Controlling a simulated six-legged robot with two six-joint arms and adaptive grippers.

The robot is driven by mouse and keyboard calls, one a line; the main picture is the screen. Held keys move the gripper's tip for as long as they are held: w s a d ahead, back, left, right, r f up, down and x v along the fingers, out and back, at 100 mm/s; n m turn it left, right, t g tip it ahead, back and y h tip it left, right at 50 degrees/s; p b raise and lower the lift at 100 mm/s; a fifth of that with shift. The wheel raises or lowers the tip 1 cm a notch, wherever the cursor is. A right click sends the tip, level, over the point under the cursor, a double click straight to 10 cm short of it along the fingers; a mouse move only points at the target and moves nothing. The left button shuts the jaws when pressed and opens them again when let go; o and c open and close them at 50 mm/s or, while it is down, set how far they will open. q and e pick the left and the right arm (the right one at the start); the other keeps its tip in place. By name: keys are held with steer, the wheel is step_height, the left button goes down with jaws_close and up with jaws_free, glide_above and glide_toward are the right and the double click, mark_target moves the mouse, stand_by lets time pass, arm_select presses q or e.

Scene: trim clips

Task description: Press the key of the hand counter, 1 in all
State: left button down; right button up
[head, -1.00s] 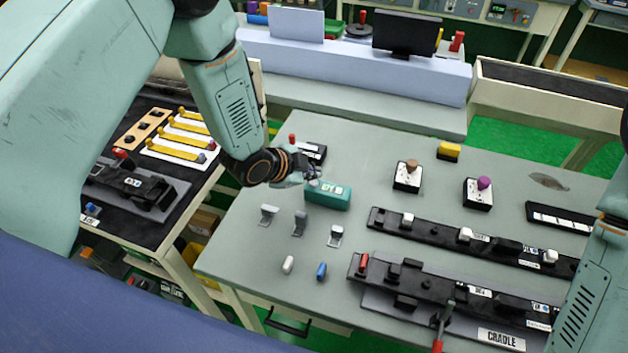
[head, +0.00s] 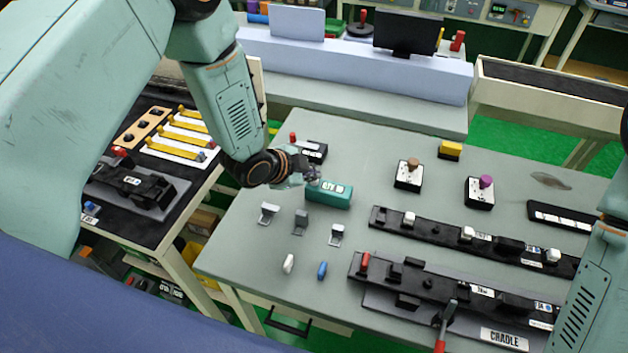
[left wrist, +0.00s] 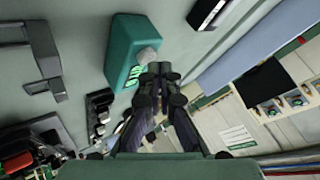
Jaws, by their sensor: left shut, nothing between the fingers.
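The hand counter is a teal box (head: 328,195) with a pale display, standing on the grey table left of centre. In the left wrist view the counter (left wrist: 124,45) shows a round grey key (left wrist: 147,56) at its near right corner. My left gripper (head: 312,177) is shut and empty, at the counter's left end. In the left wrist view its fingertips (left wrist: 159,72) are right beside the key; I cannot tell whether they touch it. My right gripper is not in view; only part of my right arm shows at the right edge.
Grey clips (head: 301,222) stand in front of the counter, with a white piece (head: 288,263) and a blue piece (head: 322,270) nearer. A black block with a red knob (head: 311,151) is just behind my left gripper. Black fixtures (head: 450,289) fill the right front.

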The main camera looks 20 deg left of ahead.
mark_target(311, 183)
arm_select(q)
steer(key=shift+f+b, duration=0.35)
steer(key=shift+f, duration=0.05)
stand_by(0.8)
steer(key=shift+r, duration=0.1)
steer(key=shift+r+p, duration=0.75)
steer(key=shift+r, duration=0.1)
step_height(311, 183, up, 5)
steer(key=p, duration=0.4)
stand_by(0.5)
stand_by(0.4)
